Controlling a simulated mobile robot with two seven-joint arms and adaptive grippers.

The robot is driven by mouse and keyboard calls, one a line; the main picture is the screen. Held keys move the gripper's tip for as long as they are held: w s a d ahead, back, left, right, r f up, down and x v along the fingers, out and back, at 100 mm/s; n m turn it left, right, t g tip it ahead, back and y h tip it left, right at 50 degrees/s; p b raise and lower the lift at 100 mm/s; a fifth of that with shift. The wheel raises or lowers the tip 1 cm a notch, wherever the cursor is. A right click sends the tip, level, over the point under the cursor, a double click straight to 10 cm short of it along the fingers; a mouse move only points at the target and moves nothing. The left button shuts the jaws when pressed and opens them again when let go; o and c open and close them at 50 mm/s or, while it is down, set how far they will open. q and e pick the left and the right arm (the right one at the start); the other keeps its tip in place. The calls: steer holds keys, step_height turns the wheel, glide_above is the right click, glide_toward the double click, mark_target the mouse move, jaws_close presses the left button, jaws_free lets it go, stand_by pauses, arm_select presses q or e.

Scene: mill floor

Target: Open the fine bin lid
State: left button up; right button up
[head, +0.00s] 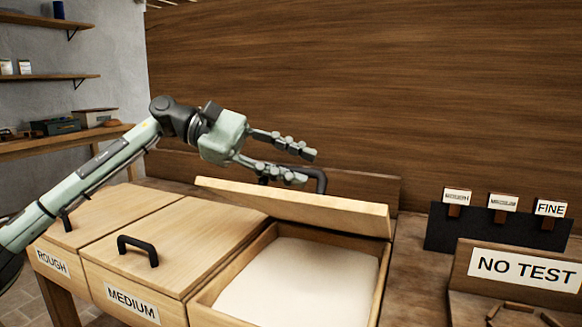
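The third bin (209,299), right of the MEDIUM bin, has its wooden lid (300,200) raised at a tilt, showing pale powder (305,275) inside. No label shows on this bin's front. The lid's black handle (320,180) is partly hidden behind my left gripper's lower finger. My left gripper (308,167) is just above the raised lid, with its two fingers spread apart and nothing visible between them. Whether the lower finger touches the handle or lid cannot be told. My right gripper is out of view.
The MEDIUM bin (175,240) and ROUGH bin (90,212) are closed, to the left. At right are a NO TEST box (462,268) and a dark rack (470,236) with small tags, one reading FINE (550,208). A wooden wall (380,90) stands behind.

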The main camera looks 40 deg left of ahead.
arm_select(q)
steer(key=shift+a, duration=0.1)
steer(key=shift+a, duration=0.2)
steer(key=shift+b+v, duration=0.95)
steer(key=shift+v, duration=0.3)
steer(key=shift+b+v, duration=0.45)
steer(key=shift+v, duration=1)
steer(key=shift+s+a+r, duration=0.15)
steer(key=shift+a+r, duration=0.15)
steer(key=shift+a, duration=0.25)
steer(key=shift+s+a+r, duration=0.1)
steer(key=shift+a+r, duration=0.15)
steer(key=shift+a, duration=0.25)
steer(key=shift+s+a+r, duration=0.15)
steer(key=shift+a, duration=0.1)
steer(key=shift+b, duration=0.35)
steer(key=shift+r, duration=0.1)
